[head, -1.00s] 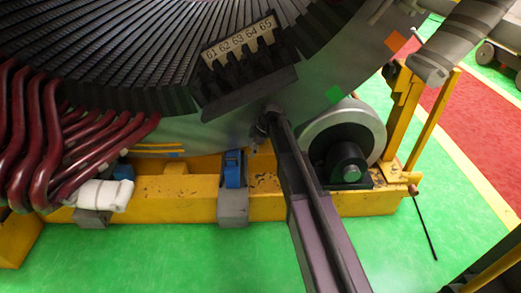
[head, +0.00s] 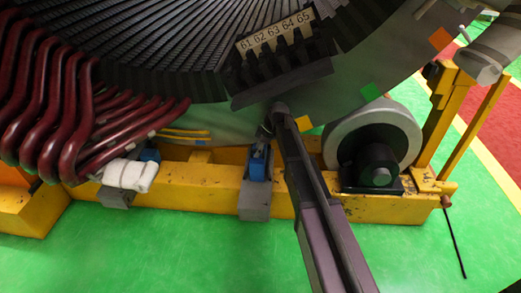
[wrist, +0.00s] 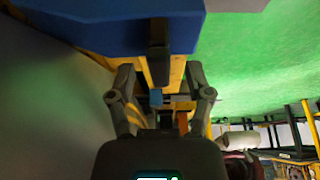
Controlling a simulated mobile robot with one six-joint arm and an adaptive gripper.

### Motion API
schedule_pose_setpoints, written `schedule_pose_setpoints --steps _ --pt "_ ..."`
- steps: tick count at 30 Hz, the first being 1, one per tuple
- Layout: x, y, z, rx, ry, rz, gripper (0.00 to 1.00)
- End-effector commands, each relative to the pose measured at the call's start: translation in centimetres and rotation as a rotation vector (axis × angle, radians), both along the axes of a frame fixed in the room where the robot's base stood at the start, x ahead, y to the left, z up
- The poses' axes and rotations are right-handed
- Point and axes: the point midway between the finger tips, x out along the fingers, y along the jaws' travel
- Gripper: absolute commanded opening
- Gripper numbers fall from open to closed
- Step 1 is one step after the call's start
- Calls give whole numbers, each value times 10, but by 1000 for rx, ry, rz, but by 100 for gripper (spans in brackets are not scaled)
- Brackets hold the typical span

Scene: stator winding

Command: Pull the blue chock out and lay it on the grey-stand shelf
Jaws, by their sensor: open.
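The blue chock (head: 257,165) stands on top of a grey stand (head: 255,202) in front of the yellow base beam, below the big stator ring. In the wrist view the chock (wrist: 110,22) fills the upper left, very close, with a dark upright bar (wrist: 158,50) at its edge. My gripper (head: 268,127) is just above and beside the chock in the head view, where its fingers are hard to make out. In the wrist view my gripper (wrist: 160,82) has its two fingers apart, with the lower end of the dark bar between them. The stand's shelf is not clearly seen.
A second blue block (head: 150,155) and a white cloth (head: 130,175) sit on the left, by another grey stand (head: 117,198). Dark red cables (head: 60,120) hang at the left. A grey roller (head: 385,130) stands to the right. The green floor in front is clear.

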Motion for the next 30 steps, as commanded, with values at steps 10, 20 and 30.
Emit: schedule_pose_setpoints --steps 10,20,30 --pt "0 3 -9 0 0 -1 66" --pt "0 3 -9 0 -1 -1 39" --pt "0 3 -9 0 -1 -1 0"
